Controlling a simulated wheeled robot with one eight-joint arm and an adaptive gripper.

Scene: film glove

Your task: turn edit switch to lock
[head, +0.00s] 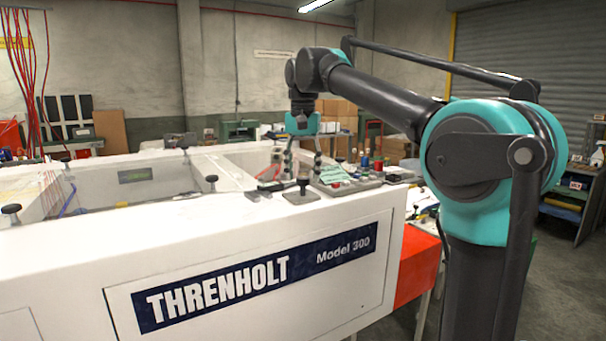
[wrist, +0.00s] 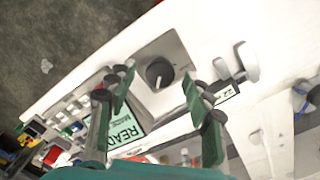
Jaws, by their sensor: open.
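A black round knob (wrist: 159,72) with a pale pointer mark sits on a square grey plate (wrist: 180,48) in the wrist view. It looks like the edit switch, but no edit or lock label is readable. In the head view what seems the same knob (head: 302,184) stands on the white machine's top near its front edge. My gripper (head: 303,163) points down at the control panel, just behind the knob in this view. In the wrist view my gripper (wrist: 157,88) is open and empty, its green fingers on either side of the knob. Contact with it is not visible.
A green display (wrist: 125,132) reading "READY" lies beside the knob; it also shows in the head view (head: 334,173). Coloured buttons (head: 366,163) stand to its right. Other black knobs (head: 212,180) rise from the white machine (head: 80,265), which has open bays.

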